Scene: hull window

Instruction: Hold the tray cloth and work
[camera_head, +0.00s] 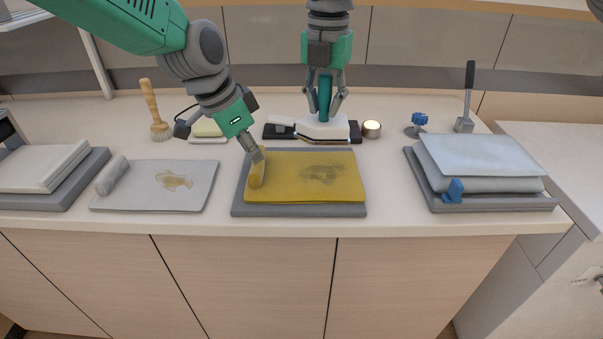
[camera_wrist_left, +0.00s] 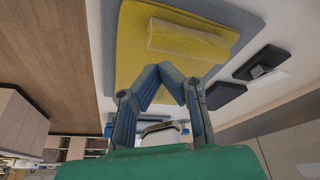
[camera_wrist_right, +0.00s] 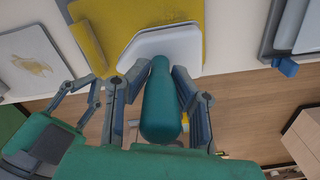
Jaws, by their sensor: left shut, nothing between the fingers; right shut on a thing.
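A yellow cloth (camera_head: 342,168) with a dark smudge lies on a grey tray (camera_head: 300,210). A yellow roll (camera_head: 257,174) lies along its left edge; it also shows in the left wrist view (camera_wrist_left: 185,40). My left gripper (camera_head: 256,155) is shut and empty at the far end of this roll; whether it touches the roll I cannot tell. My right gripper (camera_head: 325,108) is shut on the teal upright handle (camera_wrist_right: 160,105) of a white-based tool (camera_head: 322,127) behind the tray. The handle hides part of the base in the right wrist view.
A stained grey cloth (camera_head: 190,178) with a roll lies left of the tray. Stacked pale pads (camera_head: 40,168) sit far left, and a blue-topped stack (camera_head: 482,157) with a blue clip sits right. A wooden brush (camera_head: 155,112), a yellow-topped block (camera_head: 208,128) and a round tin (camera_head: 371,129) stand behind.

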